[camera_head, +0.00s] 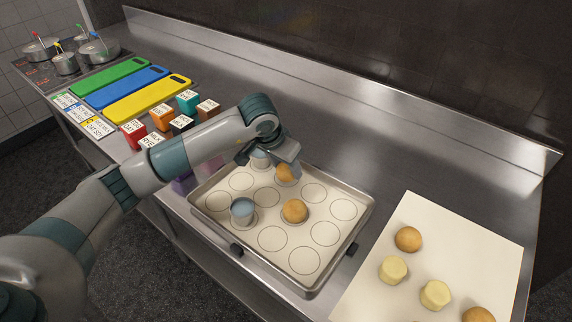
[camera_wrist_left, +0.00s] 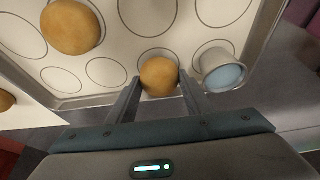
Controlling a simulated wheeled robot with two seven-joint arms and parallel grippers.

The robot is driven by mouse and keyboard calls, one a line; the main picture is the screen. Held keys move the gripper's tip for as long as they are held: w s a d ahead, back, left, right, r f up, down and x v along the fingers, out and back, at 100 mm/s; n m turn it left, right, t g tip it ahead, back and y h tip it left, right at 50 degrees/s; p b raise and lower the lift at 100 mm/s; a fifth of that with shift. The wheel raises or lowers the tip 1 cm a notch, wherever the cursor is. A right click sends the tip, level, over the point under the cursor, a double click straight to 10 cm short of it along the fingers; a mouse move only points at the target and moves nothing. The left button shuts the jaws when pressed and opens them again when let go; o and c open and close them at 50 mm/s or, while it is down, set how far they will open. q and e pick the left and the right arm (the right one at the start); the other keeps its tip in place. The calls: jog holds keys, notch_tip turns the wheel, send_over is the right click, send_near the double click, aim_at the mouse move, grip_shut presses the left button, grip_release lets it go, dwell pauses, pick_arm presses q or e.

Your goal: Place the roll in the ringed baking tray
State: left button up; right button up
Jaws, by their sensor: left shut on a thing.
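A baking tray (camera_head: 361,205) with printed rings lies on the steel counter. My left gripper (camera_head: 287,172) is over the far side of the tray, shut on a golden-brown roll (camera_head: 284,174). In the left wrist view the held roll (camera_wrist_left: 159,76) sits between the two fingers, overlapping a ring; I cannot tell whether it touches the tray. A second roll (camera_head: 295,211) sits in a ring near the tray's middle. A cup with a blue inside (camera_head: 243,211) stands in a ring at left. Another cup (camera_head: 260,160) is partly hidden behind my gripper. My right gripper is not in view.
A pale sheet (camera_head: 454,239) at right carries more rolls and pale yellow cylinders. Small labelled blocks (camera_head: 187,101) stand left of the tray. Green, blue and yellow boards (camera_head: 150,98) and pots on a hob are at the far left. Several tray rings are empty.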

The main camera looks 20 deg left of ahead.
pick_arm(q)
jog(key=shift+f, duration=0.4)
jog(key=shift+f+b, duration=0.2)
jog(key=shift+b, duration=0.1)
jog(key=o, duration=1)
jog(key=shift+o, duration=0.2)
jog(key=shift+r, duration=0.15)
